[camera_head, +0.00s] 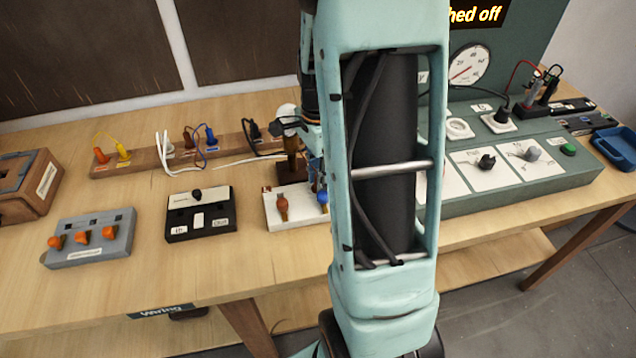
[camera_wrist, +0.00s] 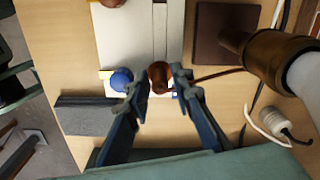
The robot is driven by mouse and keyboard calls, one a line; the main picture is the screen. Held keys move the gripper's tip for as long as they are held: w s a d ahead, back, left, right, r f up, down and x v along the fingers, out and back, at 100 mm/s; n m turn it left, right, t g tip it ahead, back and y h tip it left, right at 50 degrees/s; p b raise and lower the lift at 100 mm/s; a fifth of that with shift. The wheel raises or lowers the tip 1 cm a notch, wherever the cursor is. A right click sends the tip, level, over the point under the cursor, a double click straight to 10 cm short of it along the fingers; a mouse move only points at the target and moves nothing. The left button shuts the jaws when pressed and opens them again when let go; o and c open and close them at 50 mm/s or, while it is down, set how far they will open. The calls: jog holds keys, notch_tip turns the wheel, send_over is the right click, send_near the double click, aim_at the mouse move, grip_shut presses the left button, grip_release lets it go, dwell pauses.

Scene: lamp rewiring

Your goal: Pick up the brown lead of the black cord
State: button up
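In the wrist view a brown plug (camera_wrist: 158,72) sits between my fingertips, and a thin brown lead (camera_wrist: 218,74) runs from beside it to the right. My gripper (camera_wrist: 160,84) has one finger on each side of the plug; whether they press on it is unclear. A blue plug (camera_wrist: 121,80) stands just left of my left finger, at the end of a white block (camera_wrist: 130,40). In the head view my arm hides the fingertips and the brown lead. A black cord (camera_wrist: 258,100) shows at the right of the wrist view.
A brass post (camera_wrist: 275,62) on a dark brown base (camera_wrist: 213,35) stands close to my right finger. In the head view a black box (camera_head: 200,222), a grey block (camera_head: 90,240) and a wooden rail (camera_head: 140,162) with plugs lie left. A green panel (camera_head: 540,185) stands right.

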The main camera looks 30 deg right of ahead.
grip_shut()
jog(key=shift+r, duration=0.2)
